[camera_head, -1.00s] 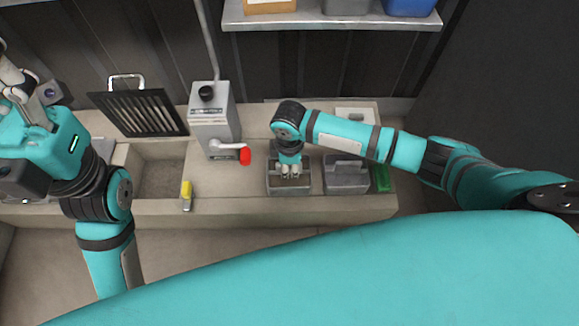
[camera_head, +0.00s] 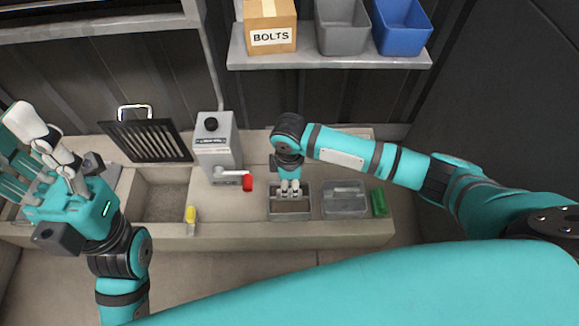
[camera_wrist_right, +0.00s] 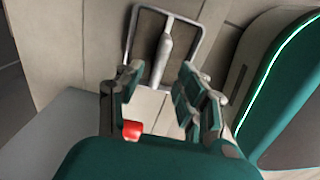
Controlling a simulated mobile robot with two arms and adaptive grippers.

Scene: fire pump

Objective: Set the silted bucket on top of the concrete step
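The silted bucket (camera_head: 272,210) is a grey rectangular bin with brown silt inside, standing on the long concrete ledge (camera_head: 320,232). My right gripper (camera_head: 290,190) is over it in the head view and hides part of its inside. The right wrist view shows the bucket (camera_wrist_right: 130,38) with a pale handle bar (camera_wrist_right: 163,55) running down its middle. There the right gripper (camera_wrist_right: 157,95) has its fingers apart, with nothing between them, and the handle lies beyond the fingertips. My left gripper (camera_head: 42,160) is at far left with its fingers spread and empty.
A shelf (camera_head: 330,59) with a bolts box hangs above.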

